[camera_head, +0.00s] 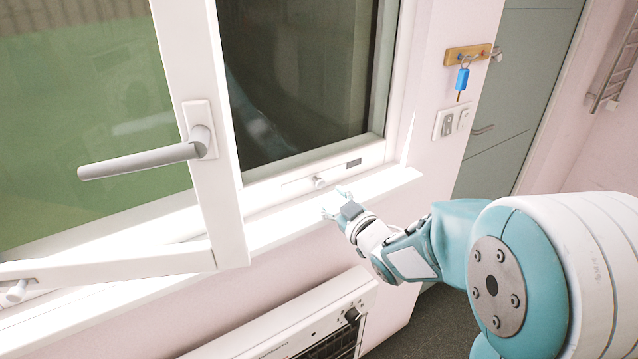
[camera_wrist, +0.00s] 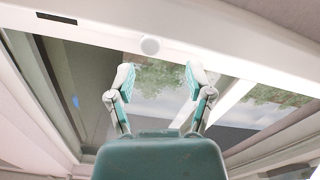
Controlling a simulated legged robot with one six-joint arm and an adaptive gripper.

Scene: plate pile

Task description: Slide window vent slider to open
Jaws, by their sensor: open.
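The window vent slider is a pale strip with a small round knob (camera_head: 318,181), set in the lower frame of the window. A short dark vent slot (camera_head: 353,163) shows to the right of the knob. In the wrist view the knob (camera_wrist: 150,46) lies just beyond my fingertips, and the dark slot (camera_wrist: 56,18) is at upper left. My gripper (camera_head: 335,203) is open and empty over the sill, just in front of the knob. In the wrist view its two fingers (camera_wrist: 158,74) are spread apart, with a visible space between them and the knob.
An open window sash (camera_head: 225,190) with a grey handle (camera_head: 140,160) stands left of my gripper. The white sill (camera_head: 385,182) runs below the slider. A heater (camera_head: 300,325) is on the wall below. A key rack (camera_head: 467,55) and switches (camera_head: 450,122) are at right.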

